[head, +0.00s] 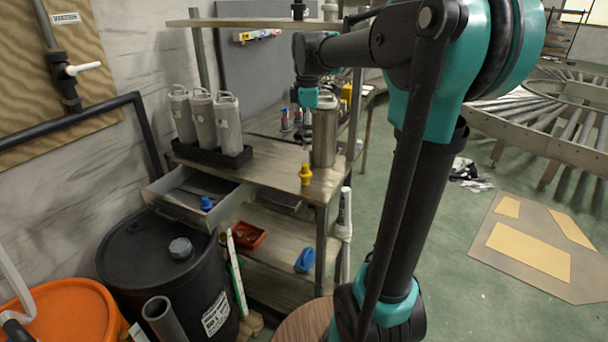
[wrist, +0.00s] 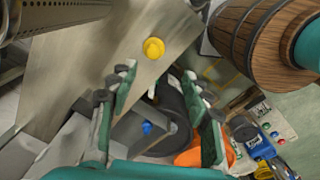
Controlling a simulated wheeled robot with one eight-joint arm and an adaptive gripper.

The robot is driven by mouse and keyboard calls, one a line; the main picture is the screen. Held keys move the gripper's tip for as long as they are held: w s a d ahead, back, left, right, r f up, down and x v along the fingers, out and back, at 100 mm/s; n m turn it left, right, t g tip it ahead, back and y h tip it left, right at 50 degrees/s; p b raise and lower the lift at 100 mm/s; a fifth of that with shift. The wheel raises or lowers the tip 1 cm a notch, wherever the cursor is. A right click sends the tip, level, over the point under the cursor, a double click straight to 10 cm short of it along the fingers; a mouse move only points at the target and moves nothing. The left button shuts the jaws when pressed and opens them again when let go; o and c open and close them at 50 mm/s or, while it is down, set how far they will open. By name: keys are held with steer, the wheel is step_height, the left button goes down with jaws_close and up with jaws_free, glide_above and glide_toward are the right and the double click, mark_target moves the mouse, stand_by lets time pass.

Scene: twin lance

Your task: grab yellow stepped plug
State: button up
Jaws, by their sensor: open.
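The yellow stepped plug (head: 305,174) stands upright near the front corner of the wooden bench top (head: 265,172). In the wrist view the plug (wrist: 154,48) is seen from above, beyond the fingertips and roughly between their lines. My gripper (wrist: 160,85) is open, with nothing between its fingers, and apart from the plug. In the head view my arm reaches over the bench, and its end is near the metal cylinder; the fingers are not clear there.
A tall metal cylinder (head: 324,135) stands just behind the plug. Several grey canisters (head: 203,120) stand in a black tray at the back left. An open drawer (head: 190,200) holds a blue plug (head: 206,203). A black drum (head: 165,265) and wooden barrel (wrist: 260,35) stand nearby.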

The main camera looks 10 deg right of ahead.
mark_target(305, 173)
steer(key=shift+n, duration=0.8)
steer(key=f, duration=0.3)
steer(key=w+f, duration=0.1)
steer(key=f, duration=0.5)
steer(key=shift+w+a+f, duration=0.3)
steer(key=shift+w, duration=0.05)
steer(key=shift+d+f, duration=0.2)
steer(key=shift+f, duration=2.55)
steer(key=shift+c, duration=0.6)
steer(key=c, duration=0.7)
